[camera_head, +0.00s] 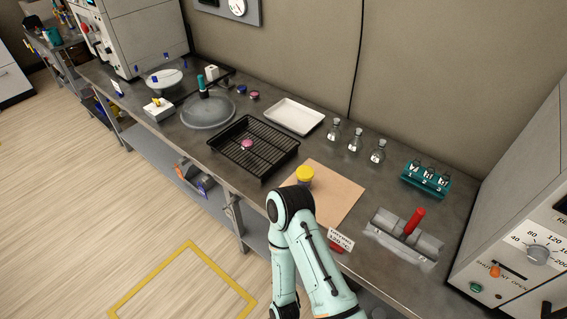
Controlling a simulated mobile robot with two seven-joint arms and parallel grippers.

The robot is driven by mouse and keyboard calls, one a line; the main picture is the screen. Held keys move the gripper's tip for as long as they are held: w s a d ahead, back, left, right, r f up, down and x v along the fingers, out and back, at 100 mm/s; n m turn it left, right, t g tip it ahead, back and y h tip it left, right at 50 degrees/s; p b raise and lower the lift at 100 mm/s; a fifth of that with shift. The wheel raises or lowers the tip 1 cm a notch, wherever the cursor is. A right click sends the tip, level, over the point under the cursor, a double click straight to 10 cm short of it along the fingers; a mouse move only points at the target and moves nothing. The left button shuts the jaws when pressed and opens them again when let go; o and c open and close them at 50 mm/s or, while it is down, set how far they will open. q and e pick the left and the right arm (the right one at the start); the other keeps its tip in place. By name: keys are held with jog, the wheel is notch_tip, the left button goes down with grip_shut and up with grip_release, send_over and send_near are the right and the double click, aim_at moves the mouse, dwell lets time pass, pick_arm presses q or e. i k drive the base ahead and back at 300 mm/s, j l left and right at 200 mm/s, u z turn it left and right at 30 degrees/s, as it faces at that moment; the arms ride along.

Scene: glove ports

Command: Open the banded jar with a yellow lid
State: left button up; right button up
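A small jar (306,184) with a yellow lid (305,172) stands upright on a tan board (341,190) on the bench. The lid is on the jar. Its lower front is partly hidden behind my arm, so any bands on its body are too small to make out. One of my arms, pale green with a dark joint, rises from the bottom of the view and ends in front of the jar. No gripper fingers show on it. My other arm is out of view.
A black wire rack tray (277,155) holding a pink round item (247,144) is left of the jar. A white tray (294,117), several flasks (355,139) and a teal rack (425,179) stand behind. A red-handled metal block (403,238) is right. The board's right part is clear.

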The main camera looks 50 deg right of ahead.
aim_at(304, 181)
jog(key=l+z, duration=0.1)
jog(key=z, duration=1.75)
jog(key=k+j+z, duration=0.2)
jog(key=i+j, duration=0.05)
jog(key=j, duration=0.05)
